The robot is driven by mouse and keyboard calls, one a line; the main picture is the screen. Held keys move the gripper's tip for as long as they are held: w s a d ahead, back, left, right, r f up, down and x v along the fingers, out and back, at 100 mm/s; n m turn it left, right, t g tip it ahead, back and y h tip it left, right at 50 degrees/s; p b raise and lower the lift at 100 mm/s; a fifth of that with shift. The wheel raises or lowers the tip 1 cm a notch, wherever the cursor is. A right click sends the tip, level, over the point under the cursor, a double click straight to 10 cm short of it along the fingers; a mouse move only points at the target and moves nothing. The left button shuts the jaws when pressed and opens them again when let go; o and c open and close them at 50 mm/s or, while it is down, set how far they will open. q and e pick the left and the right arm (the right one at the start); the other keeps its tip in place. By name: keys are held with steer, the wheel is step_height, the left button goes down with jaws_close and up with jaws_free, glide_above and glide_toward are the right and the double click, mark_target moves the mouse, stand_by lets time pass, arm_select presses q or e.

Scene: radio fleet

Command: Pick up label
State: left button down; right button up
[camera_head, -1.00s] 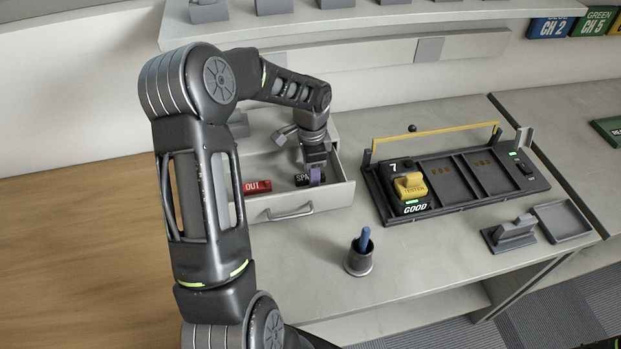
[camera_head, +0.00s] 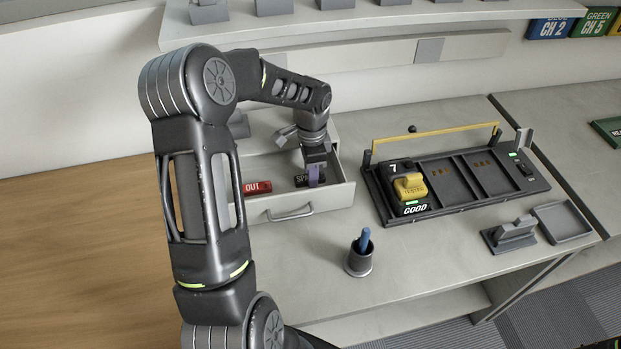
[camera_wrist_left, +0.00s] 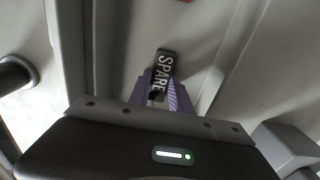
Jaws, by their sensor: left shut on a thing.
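A black label reading SPARE (camera_head: 303,180) is in the open drawer (camera_head: 335,193), towards its right side. In the left wrist view the SPARE label (camera_wrist_left: 164,70) sticks out from between purple fingertips. My left gripper (camera_head: 314,176) reaches down into the drawer and is shut on this label; it also shows in the left wrist view (camera_wrist_left: 162,92). A red label reading OUT (camera_head: 257,187) lies in the drawer to the left. My right gripper is not in view.
A dark charging tray (camera_head: 440,205) with a yellow tester and a GOOD sign stands to the right. A cup (camera_head: 359,262) with a blue pen is in front. A small stand (camera_head: 510,236) and an empty grey tray (camera_head: 563,222) are at the right.

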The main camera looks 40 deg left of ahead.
arm_select(q)
steer(key=shift+r, duration=0.1)
steer(key=shift+s+d+r+p, duration=0.1)
steer(key=shift+r+p, duration=0.2)
steer(key=shift+r, duration=0.05)
step_height(320, 180, up, 11)
steer(key=p, duration=0.8)
steer(key=s+d+b, duration=0.1)
steer(key=s+d, duration=0.1)
steer(key=s+d+b, duration=0.1)
steer(key=d, duration=0.1)
steer(key=s+d, duration=0.2)
steer(key=d, duration=0.1)
steer(key=shift+s+f+b, duration=0.3)
steer(key=shift+b, duration=0.1)
steer(key=s+d+b, duration=0.1)
steer(key=s+d, duration=0.5)
steer(key=d, duration=0.2)
steer(key=shift+s+d, duration=0.2)
steer(key=shift+s, duration=0.15)
steer(key=shift+r, duration=0.15)
